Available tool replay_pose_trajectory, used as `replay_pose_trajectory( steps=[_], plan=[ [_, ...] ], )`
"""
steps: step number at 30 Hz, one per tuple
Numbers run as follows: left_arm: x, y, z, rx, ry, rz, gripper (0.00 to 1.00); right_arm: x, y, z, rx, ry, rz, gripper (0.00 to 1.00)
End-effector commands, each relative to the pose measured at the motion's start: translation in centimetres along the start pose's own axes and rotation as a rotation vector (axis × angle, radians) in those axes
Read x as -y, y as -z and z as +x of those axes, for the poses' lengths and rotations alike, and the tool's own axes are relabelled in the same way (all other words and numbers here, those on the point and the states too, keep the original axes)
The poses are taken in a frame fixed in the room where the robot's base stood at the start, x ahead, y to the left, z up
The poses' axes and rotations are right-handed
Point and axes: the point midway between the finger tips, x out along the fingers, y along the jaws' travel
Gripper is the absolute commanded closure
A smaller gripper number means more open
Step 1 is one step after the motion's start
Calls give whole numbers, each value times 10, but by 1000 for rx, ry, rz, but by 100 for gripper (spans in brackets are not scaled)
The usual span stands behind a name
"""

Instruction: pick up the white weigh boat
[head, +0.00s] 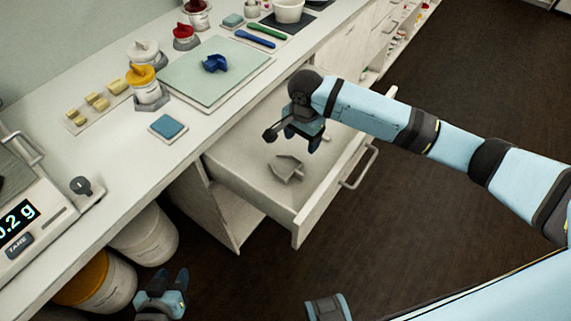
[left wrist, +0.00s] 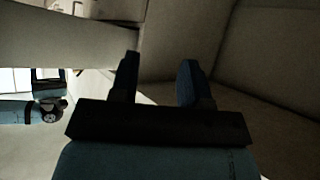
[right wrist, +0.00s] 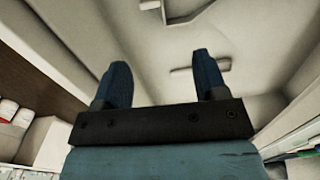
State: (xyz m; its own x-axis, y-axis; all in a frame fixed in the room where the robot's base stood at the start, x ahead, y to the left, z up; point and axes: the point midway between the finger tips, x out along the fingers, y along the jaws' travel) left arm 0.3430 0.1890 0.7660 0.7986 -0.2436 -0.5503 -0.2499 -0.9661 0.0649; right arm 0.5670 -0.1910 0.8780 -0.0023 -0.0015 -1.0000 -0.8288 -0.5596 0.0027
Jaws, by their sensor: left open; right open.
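A small pale, angular open piece (head: 285,168), which looks like the white weigh boat, lies on the floor of the open drawer (head: 237,165). My right gripper (head: 302,139) is open and empty, above the drawer and farther back than the piece, apart from it. In the right wrist view, pale shapes show beyond and between my open fingers (right wrist: 158,78); I cannot tell which is the boat. My left gripper (head: 172,281) is open and empty, low beside the counter and away from the drawer.
The counter above carries a scale (head: 30,225), a blue square (head: 167,127), a green mat (head: 205,75) with a dark blue piece (head: 215,63), and lidded jars (head: 147,90). Buckets (head: 145,237) stand under the counter.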

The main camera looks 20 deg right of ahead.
Motion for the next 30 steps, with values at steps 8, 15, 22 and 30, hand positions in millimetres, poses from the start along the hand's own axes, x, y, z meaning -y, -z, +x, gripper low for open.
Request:
replay_pose_trajectory(
  steps=[8, 15, 22, 30],
  plan=[
    [-5, -22, -2, 39, -7, -14, 57, -1, -1, 55, -1, -2, 1, 34],
    [-4, -18, 2, 32, -7, -13, 57, -1, -2, 76, 0, 1, -1, 34],
    [-3, -20, 4, 31, -7, -15, 57, -6, -16, 104, 0, -1, -3, 34],
    [-2, -22, 5, 33, -6, -18, 57, -7, -17, 127, -1, 1, -2, 34]
  ],
)
